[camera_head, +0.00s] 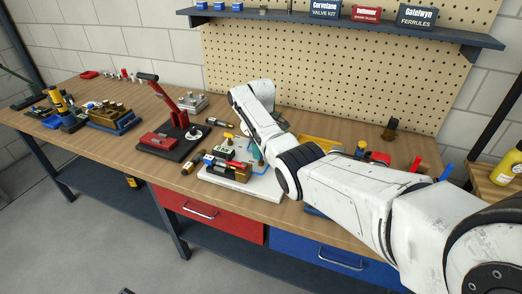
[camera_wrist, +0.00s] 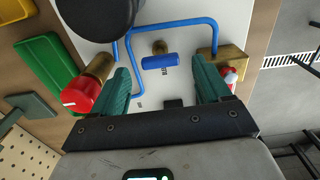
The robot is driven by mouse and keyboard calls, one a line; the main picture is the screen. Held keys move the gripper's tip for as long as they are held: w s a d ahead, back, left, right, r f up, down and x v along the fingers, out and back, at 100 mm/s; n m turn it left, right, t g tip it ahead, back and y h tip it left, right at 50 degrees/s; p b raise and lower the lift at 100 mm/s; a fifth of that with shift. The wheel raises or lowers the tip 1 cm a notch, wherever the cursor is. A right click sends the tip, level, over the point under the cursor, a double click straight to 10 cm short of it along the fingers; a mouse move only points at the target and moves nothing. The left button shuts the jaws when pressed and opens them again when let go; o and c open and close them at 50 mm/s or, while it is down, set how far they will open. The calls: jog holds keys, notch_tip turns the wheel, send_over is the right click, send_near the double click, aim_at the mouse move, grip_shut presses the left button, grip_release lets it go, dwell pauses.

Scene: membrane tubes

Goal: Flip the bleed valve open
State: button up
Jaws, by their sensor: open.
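In the wrist view, a blue lever handle (camera_wrist: 160,62) on a brass stem (camera_wrist: 160,46) stands out from a white board; it appears to be the bleed valve, but the small label beside it is unreadable. The handle lies crosswise in the picture. My gripper (camera_wrist: 163,76) is open, its teal fingers apart to the left and right of the handle, with nothing held. Whether a finger touches anything is unclear. In the head view, the white board (camera_head: 238,183) lies on the bench; my arm partly hides it, and a teal finger (camera_head: 257,153) shows above it.
Blue tubing (camera_wrist: 172,21) bends around the valve. A red-capped brass fitting (camera_wrist: 84,92) is by the left finger, a brass block (camera_wrist: 208,62) by the right. A dark round part (camera_wrist: 95,15) fills the top left.

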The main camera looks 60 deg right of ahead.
notch_tip(320, 180, up, 9)
jog(key=b, duration=0.1)
jog(key=shift+f, duration=0.2)
dwell(0.5)
